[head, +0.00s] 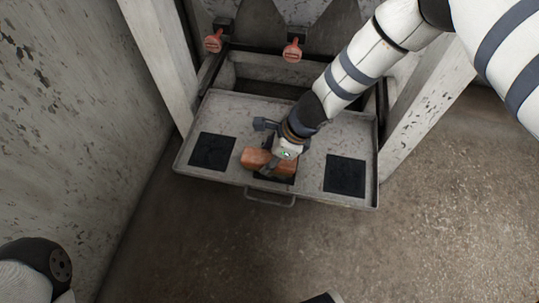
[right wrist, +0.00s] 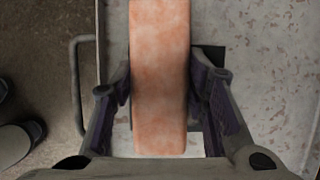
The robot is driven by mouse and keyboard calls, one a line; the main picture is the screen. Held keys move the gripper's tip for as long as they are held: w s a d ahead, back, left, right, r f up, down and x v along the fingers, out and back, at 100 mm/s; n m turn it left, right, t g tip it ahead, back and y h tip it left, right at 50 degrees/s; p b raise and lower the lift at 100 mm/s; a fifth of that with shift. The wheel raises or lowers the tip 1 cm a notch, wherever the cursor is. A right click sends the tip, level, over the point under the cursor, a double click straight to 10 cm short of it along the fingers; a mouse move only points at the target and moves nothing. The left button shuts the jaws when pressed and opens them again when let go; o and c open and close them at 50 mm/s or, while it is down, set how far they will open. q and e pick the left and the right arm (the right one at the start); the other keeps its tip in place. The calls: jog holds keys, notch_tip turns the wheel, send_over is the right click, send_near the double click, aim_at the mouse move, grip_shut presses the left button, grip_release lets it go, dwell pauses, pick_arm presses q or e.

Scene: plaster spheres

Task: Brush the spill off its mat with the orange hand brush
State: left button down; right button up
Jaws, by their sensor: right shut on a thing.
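The orange hand brush (head: 254,159) is a long block lying crosswise over the middle dark mat (head: 276,179) on the grey tray. My right gripper (head: 272,166) comes down from above and is shut on the brush. In the right wrist view the brush (right wrist: 160,60) runs up the picture, with a finger of my right gripper (right wrist: 162,90) on each side. A dark mat corner (right wrist: 212,54) shows beside it. No spill is clearly visible; the brush and gripper hide most of the middle mat. My left gripper is out of view.
The grey tray (head: 224,110) has a raised rim and a front handle (head: 270,201). Dark mats lie at left (head: 212,151) and right (head: 345,175). Pale posts flank the tray; the floor in front is clear.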

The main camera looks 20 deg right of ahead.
jog(key=shift+f, duration=0.5)
jog(key=shift+r, duration=0.1)
jog(key=shift+s+d+r+p, duration=0.1)
jog(key=shift+s+d+p, duration=0.15)
jog(key=shift+d+p, duration=0.15)
jog(key=shift+s+d, duration=0.35)
jog(key=shift+d, duration=0.2)
jog(key=shift+w+a+f+b, duration=0.15)
jog(key=shift+w+a+b, duration=0.45)
jog(key=shift+a, duration=0.35)
jog(key=shift+w+a+f+b, duration=0.15)
jog(key=shift+w+a+b, duration=0.4)
jog(key=shift+a, duration=0.4)
jog(key=shift+d+r, duration=0.1)
jog(key=shift+r, duration=0.15)
jog(key=shift+s+d+r+p, duration=0.15)
jog(key=shift+s+d+p, duration=0.25)
jog(key=shift+d+p, duration=0.35)
jog(key=shift+s+d+p, duration=0.7)
jog(key=shift+d+p, duration=0.05)
jog(key=shift+d, duration=0.25)
jog(key=shift+f, duration=0.3)
